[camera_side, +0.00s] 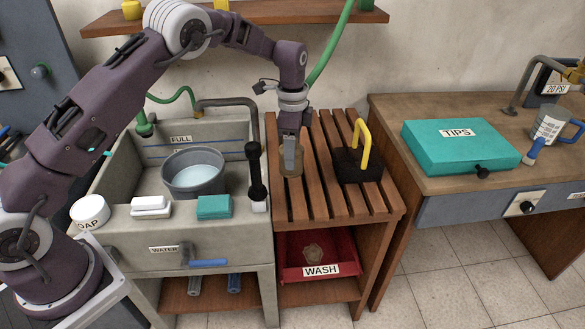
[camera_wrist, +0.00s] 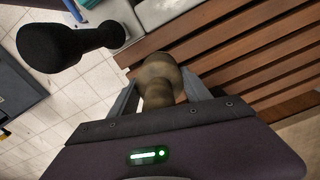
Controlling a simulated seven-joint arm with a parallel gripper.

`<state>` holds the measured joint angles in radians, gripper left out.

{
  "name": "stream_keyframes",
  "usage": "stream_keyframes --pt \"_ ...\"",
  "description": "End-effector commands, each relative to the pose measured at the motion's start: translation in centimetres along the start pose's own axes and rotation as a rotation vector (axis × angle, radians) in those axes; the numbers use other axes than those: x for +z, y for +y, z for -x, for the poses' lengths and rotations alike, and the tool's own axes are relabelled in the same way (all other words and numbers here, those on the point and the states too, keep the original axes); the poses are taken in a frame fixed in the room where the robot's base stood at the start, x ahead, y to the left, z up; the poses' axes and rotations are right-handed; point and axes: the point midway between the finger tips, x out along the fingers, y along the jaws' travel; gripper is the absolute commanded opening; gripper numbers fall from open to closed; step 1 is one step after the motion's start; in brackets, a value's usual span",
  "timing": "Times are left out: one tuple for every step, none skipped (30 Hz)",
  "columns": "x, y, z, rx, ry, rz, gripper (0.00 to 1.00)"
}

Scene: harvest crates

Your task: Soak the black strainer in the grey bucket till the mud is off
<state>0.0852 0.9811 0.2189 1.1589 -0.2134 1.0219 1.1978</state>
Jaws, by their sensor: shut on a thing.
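My gripper (camera_side: 291,163) points down over the left part of the wooden slatted rack and is shut on a mud-brown piece. I take this piece to be the strainer (camera_wrist: 158,75); no black shows on it. In the wrist view it has a rounded wide end and a narrower part between the fingers. In the side view its lower end is at the slats, and I cannot tell whether it touches them. The grey bucket (camera_side: 192,192) stands in the stone sink left of my gripper, with pale water in it.
A tall black tool (camera_side: 256,172), also in the wrist view (camera_wrist: 62,46), stands on the sink's right rim, between bucket and gripper. A black block with a yellow handle (camera_side: 362,146) is on the rack. A red WASH tray (camera_side: 318,270) holds a brown piece below.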

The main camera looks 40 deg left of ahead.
Motion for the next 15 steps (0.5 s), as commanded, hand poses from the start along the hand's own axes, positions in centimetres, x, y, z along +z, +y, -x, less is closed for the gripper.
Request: stream_keyframes --pt "0.0 -0.1 0.9 -0.003 0.001 0.0 0.05" --pt "0.0 -0.1 1.4 -0.002 0.001 0.0 0.05" --pt "-0.1 -0.1 2.3 -0.004 0.002 0.0 0.05" --pt "-0.1 -0.1 2.9 -0.003 0.002 0.001 0.05" --pt "-0.1 -0.1 3.8 -0.003 0.003 0.0 0.05" --pt "-0.1 -0.1 5.1 -0.005 0.004 0.0 0.05" --pt "-0.1 -0.1 6.0 -0.005 0.003 -0.001 0.05" --pt "-0.1 -0.1 7.0 -0.006 0.003 -0.001 0.05" --pt "-0.1 -0.1 8.3 -0.005 0.003 0.0 0.05" --pt "-0.1 -0.1 9.2 -0.005 0.003 0.0 0.05" --pt "-0.1 -0.1 10.0 -0.005 0.003 0.0 0.05" --pt "-0.1 -0.1 11.1 -0.004 0.003 0.0 0.05" --pt "-0.1 -0.1 11.8 -0.004 0.002 0.0 0.05" --pt "-0.1 -0.1 12.5 -0.004 0.002 0.0 0.05" --pt "0.0 -0.1 13.3 -0.003 0.001 0.0 0.05"
